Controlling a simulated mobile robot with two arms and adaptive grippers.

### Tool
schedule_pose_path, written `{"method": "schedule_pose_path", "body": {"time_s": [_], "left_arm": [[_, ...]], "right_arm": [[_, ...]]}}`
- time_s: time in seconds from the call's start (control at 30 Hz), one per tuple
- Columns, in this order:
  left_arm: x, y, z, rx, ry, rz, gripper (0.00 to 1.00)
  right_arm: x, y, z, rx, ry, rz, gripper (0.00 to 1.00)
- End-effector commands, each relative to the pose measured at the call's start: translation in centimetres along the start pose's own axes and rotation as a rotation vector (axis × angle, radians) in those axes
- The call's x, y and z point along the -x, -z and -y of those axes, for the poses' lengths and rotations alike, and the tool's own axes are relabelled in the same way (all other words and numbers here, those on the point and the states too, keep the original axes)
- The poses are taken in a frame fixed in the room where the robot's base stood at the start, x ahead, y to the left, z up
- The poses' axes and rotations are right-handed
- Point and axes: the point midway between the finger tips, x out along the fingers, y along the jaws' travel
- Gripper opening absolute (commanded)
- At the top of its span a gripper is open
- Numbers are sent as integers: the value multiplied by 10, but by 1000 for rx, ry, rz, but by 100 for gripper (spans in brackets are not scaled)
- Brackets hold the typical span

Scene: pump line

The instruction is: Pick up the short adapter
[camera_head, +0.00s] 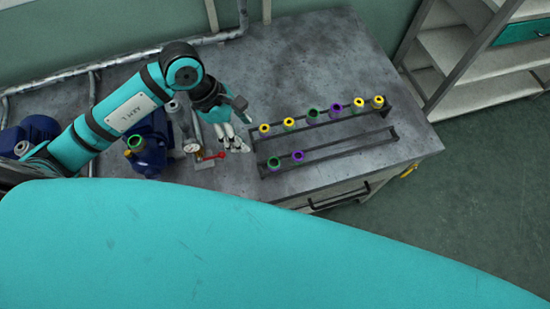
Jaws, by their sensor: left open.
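A dark two-rail rack (345,149) stands on the grey bench and holds several adapters with coloured rings. Its back rail carries several with yellow, green and purple rings. Its front rail carries a green-ringed adapter (274,163) and a purple-ringed adapter (297,157) at the left end. Which one is the short adapter I cannot tell for sure. My left gripper (236,147) points down, open, just left of the rack's left end and apart from the adapters. No object shows between its fingers. My right gripper is out of view.
A blue pump (147,158) with a green ring on its port stands left of my left gripper. A gauge (191,147) and red valve handle (213,156) sit close beside the gripper. Shelves (470,70) stand at the right. The bench top (300,60) behind the rack is clear.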

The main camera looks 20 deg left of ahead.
Motion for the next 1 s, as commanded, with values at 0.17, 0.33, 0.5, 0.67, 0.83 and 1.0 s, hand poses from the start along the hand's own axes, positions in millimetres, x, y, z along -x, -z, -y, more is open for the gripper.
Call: {"method": "schedule_pose_path", "body": {"time_s": [0.17,0.33,0.5,0.67,0.83,1.0], "left_arm": [[-44,0,2,3,7,7,61],[-81,-1,1,3,5,9,61],[-108,-2,1,4,5,9,61],[-116,-3,1,3,4,7,61],[-136,-6,-2,5,6,11,61],[-161,-8,-5,4,4,9,61]], "right_arm": [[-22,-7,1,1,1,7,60],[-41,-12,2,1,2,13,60],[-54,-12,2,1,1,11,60],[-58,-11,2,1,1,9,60],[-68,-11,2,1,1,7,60],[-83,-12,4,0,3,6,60]]}}
